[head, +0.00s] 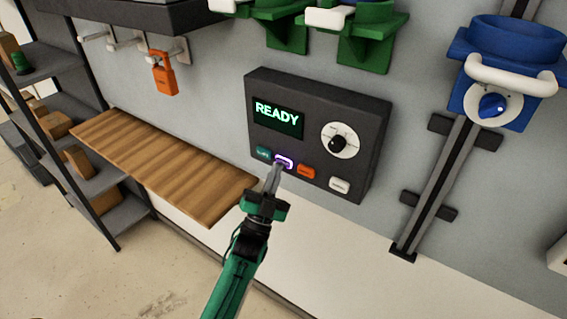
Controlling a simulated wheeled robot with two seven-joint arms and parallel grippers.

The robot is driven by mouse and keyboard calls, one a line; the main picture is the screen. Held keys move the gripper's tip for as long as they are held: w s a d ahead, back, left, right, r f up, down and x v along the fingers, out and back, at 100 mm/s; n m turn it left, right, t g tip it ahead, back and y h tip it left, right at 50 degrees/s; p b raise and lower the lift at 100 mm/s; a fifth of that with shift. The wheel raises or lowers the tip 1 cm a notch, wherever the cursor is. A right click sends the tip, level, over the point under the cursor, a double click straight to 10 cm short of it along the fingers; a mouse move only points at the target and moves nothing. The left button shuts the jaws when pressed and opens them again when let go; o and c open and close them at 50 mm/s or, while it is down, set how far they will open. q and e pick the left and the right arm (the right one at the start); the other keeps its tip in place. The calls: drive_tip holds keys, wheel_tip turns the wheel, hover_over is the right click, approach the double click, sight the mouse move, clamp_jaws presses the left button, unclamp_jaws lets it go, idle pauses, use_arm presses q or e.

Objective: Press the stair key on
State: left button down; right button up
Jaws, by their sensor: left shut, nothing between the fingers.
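A dark control panel (318,135) on the grey wall has a screen (278,117) reading "READY" in green. Below the screen is a row of keys: a teal key (263,154), a key with a glowing purple-white outline (285,161), an orange key (306,171) and a white key (339,185). Their labels are too small to read, so I cannot tell which is the stair key. My left gripper (277,168) is shut and empty, its tip at the glowing key's lower edge. I cannot tell whether it touches. My right gripper is not in view.
A round dial (340,140) sits on the panel's right. A wooden shelf (165,165) juts out left of the panel. An orange padlock (164,76) hangs above it. Green holders (365,40) and a blue holder (510,45) are mounted above and right. Wall below the panel is clear.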

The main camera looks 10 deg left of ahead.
use_arm(q)
drive_tip(key=shift+s+a+p, duration=0.2)
drive_tip(key=shift+s+a, duration=0.15)
drive_tip(key=shift+s, duration=0.6)
drive_tip(key=shift+s+a+p, duration=0.25)
drive_tip(key=shift+s+a, duration=0.1)
drive_tip(key=shift+s, duration=0.55)
drive_tip(key=shift+s+a+p, duration=0.2)
drive_tip(key=shift+s+a, duration=0.15)
drive_tip(key=shift+s, duration=0.6)
